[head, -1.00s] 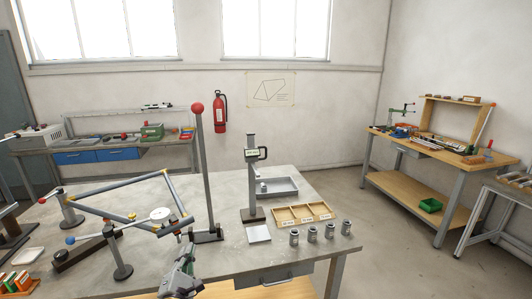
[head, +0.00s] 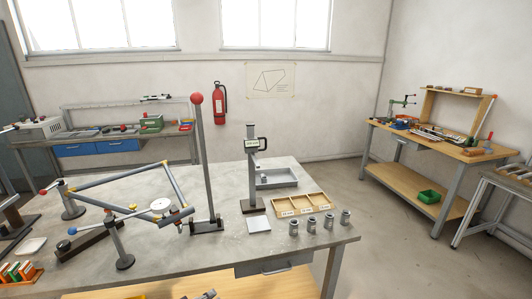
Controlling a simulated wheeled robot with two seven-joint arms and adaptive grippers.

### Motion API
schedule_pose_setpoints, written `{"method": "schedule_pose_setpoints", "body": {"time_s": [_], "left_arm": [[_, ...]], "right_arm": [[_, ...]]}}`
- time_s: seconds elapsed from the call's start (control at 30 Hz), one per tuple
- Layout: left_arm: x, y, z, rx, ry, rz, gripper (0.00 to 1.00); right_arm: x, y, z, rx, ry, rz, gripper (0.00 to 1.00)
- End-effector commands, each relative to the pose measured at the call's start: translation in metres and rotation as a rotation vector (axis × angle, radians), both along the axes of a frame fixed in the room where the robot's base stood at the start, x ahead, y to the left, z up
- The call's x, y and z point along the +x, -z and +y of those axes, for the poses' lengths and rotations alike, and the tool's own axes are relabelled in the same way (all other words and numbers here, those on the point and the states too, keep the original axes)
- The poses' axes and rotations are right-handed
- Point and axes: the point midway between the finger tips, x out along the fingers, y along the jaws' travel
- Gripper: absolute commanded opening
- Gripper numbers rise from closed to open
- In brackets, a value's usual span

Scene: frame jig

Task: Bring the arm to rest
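A small tip of one of my grippers, which I take to be the left (head: 206,295), shows at the bottom edge, in front of the workbench (head: 190,259). Most of it is cut off, so I cannot tell whether it is open or shut. No other gripper is in view. The grey tube frame (head: 122,177) with yellow joints sits in the jig at the left of the bench. The jig's post with a round foot (head: 124,262) stands in front of it. A white round dial (head: 161,205) is at the frame's near right corner.
A tall post with a red ball (head: 197,98) rises mid-bench. A height gauge (head: 252,170), a grey tray (head: 279,181), a divided wooden box (head: 304,205) and several metal cylinders (head: 312,226) stand right of it. A rack of coloured pieces (head: 18,271) is at front left.

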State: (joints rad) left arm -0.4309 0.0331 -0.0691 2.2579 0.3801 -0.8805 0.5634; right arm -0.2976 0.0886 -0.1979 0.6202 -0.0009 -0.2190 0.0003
Motion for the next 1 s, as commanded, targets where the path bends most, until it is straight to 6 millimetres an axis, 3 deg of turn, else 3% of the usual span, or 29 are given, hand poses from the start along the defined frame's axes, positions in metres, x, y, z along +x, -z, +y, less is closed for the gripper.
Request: {"method": "schedule_pose_setpoints", "body": {"time_s": [0.3,0.53,1.0], "left_arm": [[-0.063,0.030,0.016,0.378,0.230,0.158,0.00],[-0.107,0.042,0.036,0.592,0.381,0.276,0.00],[-0.152,0.045,0.059,0.773,0.532,0.405,0.00]], "right_arm": [[0.000,0.000,0.000,0.000,0.000,0.000,0.40],[0.000,0.000,0.000,0.000,0.000,0.000,0.40],[0.000,0.000,0.000,0.000,0.000,0.000,0.40]]}}
